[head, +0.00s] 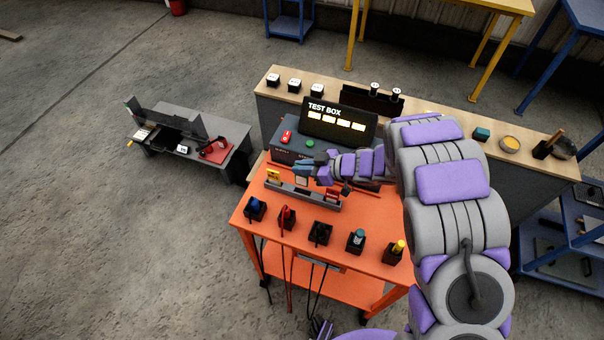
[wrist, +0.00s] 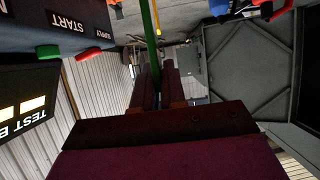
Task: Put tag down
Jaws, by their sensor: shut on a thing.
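My gripper (head: 304,169) is above the orange cart, in front of the test box (head: 340,122). In the wrist view its two fingers (wrist: 158,82) are shut on a thin green strip, the tag (wrist: 152,35), seen edge-on. In the head view a small pale face of the tag (head: 302,180) shows just below the fingertips, above a grey tray (head: 312,201). A yellow piece (head: 273,175) stands at the tray's left end and a red piece (head: 332,194) near its right. I cannot tell whether the tag touches the tray.
Several black holders with coloured parts, including a blue one (head: 255,208), line the front of the orange cart (head: 275,233). The test box has a red switch (head: 287,136) and a green button (head: 310,143). A dark bench (head: 190,145) stands at left, with open floor around it.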

